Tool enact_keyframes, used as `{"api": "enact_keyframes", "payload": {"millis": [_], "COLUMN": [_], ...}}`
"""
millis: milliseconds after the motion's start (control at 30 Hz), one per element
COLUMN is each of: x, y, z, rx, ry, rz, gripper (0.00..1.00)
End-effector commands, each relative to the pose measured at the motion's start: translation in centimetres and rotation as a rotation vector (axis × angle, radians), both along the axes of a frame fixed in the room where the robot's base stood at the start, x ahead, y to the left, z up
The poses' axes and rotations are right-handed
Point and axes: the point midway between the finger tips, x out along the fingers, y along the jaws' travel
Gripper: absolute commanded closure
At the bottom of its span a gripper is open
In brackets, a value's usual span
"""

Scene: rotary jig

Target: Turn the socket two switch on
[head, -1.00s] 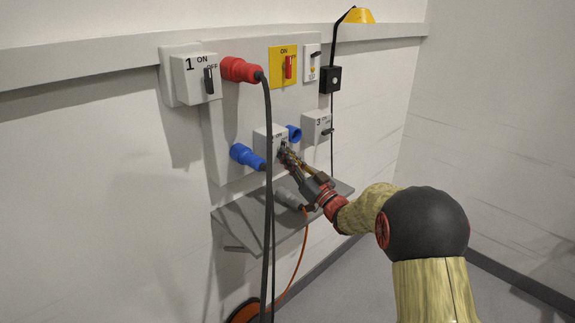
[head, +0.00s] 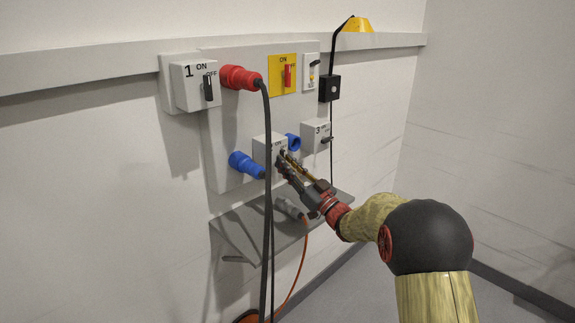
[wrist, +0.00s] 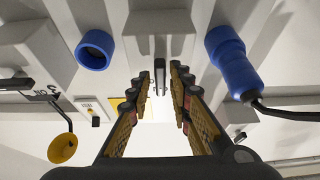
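The socket two box (head: 264,150) is a pale grey block low on the wall panel; its label is mostly hidden behind cables and my gripper. It shows at the top middle of the wrist view (wrist: 160,20). Its dark switch handle (wrist: 160,72) points straight out toward my fingers in the wrist view. My gripper (wrist: 156,74) is open, with a finger on each side of the handle. Gaps show beside the handle, so I see no firm grip. In the head view my gripper (head: 285,160) is at the box's front and hides the handle.
Blue plug (head: 245,164) and blue socket (head: 293,141) flank the box. Black cables hang from the red plug (head: 240,78). Socket one (head: 195,86), socket three (head: 315,134) and a red switch (head: 289,76) are nearby. A grey shelf (head: 240,232) lies below with a grey connector (head: 289,208).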

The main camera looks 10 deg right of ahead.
Motion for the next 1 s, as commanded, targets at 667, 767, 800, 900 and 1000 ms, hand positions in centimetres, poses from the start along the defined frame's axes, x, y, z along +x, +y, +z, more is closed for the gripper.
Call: {"api": "enact_keyframes", "payload": {"millis": [667, 767, 800, 900, 1000], "x": [-2.6, -4.4, -5.0, -6.6, -7.9], "y": [-1.7, -2.7, -3.1, -4.0, -4.7], "z": [-1.2, -2.0, -2.4, -3.1, -3.7], "rx": [0.002, 0.001, 0.001, 0.001, 0.002], "ry": [0.001, 0.001, 0.001, 0.0, 0.0], "rz": [-0.002, -0.003, -0.003, -0.002, -0.003], "gripper": [0.71, 0.71, 0.71, 0.71, 0.71]}}
